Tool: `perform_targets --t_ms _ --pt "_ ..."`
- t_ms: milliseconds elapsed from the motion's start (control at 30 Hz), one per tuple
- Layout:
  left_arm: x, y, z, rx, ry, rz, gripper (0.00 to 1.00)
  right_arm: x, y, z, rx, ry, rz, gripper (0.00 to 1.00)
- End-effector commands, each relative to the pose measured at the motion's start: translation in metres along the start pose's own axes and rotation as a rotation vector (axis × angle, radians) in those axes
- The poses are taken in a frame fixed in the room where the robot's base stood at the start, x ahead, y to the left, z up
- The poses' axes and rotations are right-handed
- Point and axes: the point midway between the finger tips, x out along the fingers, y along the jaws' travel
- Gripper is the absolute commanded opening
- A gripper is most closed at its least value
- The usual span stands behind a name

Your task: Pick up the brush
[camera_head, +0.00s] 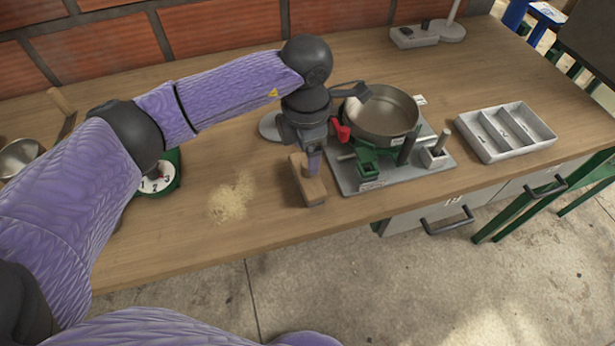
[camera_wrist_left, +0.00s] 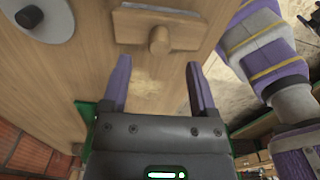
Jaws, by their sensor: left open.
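The brush (camera_head: 307,184) is a wooden block lying on the workbench near its front edge. In the left wrist view the brush (camera_wrist_left: 190,30) shows a flat bar with a rounded knob-like handle, ahead of the fingertips. My left gripper (camera_head: 313,160) points down over the brush in the head view and hides part of it. In the left wrist view my left gripper (camera_wrist_left: 158,65) has its two purple fingers apart with nothing between them. The brush handle lies beyond the tips, roughly in line with the gap. I cannot tell whether they touch. My right gripper is not in view.
A pile of tan crumbs (camera_head: 232,200) lies left of the brush. A green scale (camera_head: 162,182) stands further left. A metal pan (camera_head: 380,118) on a green-and-grey stand is close on the right. A sectioned grey tray (camera_head: 505,132) sits further right. A brick wall (camera_head: 110,45) bounds the back.

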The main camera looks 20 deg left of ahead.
Motion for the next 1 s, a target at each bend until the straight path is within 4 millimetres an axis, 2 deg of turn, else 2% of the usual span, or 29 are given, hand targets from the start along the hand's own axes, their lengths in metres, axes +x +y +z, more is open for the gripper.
perform_targets --t_ms 200,433,767,800,1000 --pt "0.044 0.001 0.001 0.0 0.003 -0.005 0.76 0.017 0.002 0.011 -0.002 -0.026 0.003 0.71" --pt "0.046 0.001 0.002 0.001 -0.001 -0.002 0.73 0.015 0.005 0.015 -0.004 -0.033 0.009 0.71" --pt "0.045 0.001 0.002 0.001 -0.002 -0.002 0.04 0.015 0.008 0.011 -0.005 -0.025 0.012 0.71" --pt "0.045 0.001 0.002 0.001 -0.002 -0.003 0.0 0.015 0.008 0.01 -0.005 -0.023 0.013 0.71" --pt "0.045 0.001 0.002 0.001 -0.002 -0.002 0.0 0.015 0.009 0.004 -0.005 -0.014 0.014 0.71"
